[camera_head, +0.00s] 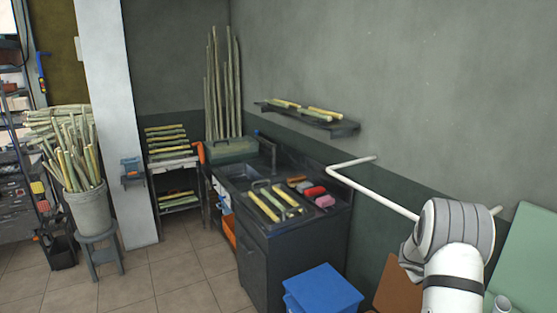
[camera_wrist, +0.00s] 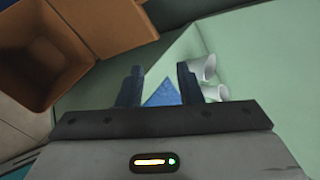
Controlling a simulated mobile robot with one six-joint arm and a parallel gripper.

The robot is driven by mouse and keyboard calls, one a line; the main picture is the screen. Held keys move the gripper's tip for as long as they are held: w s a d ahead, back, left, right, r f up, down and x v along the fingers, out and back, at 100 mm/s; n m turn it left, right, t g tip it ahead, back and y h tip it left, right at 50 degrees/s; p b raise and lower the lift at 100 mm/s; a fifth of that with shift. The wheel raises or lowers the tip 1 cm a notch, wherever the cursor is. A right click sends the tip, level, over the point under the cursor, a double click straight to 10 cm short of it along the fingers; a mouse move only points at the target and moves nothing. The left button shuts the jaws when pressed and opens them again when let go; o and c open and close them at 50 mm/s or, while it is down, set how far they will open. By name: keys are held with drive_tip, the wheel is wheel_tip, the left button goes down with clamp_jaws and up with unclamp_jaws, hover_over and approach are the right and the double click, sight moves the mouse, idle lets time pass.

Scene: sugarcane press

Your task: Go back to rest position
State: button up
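My gripper (camera_wrist: 159,72) shows in the wrist view with its two dark fingers spread apart and nothing held between them. A blue patch (camera_wrist: 160,95) and a pale surface show beyond the gap. Two white cups (camera_wrist: 204,68) lie or stand by the right finger, over a green surface (camera_wrist: 270,60); I cannot tell whether the finger touches them. In the head view my arm is at the lower right, and the gripper itself cannot be made out there.
A brown open box (camera_wrist: 55,60) is at upper left in the wrist view. In the head view, a dark counter (camera_head: 275,235) holds cane pieces on a tray, a blue bin (camera_head: 322,290) stands in front, and a green panel (camera_head: 525,260) is at right.

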drive_tip(key=s+a+r+m+g+y+b, duration=0.1)
drive_tip(key=s+a+r+m+y+b, duration=0.1)
drive_tip(key=s+a+r+m, duration=1.6)
drive_tip(key=s+a+f+m+y+b, duration=0.1)
drive_tip(key=s+a+m+y, duration=0.5)
drive_tip(key=s+a+m, duration=1)
drive_tip(key=s+m, duration=0.2)
drive_tip(key=shift+s+a+m, duration=0.3)
drive_tip(key=shift+a, duration=0.1)
drive_tip(key=shift+d, duration=0.1)
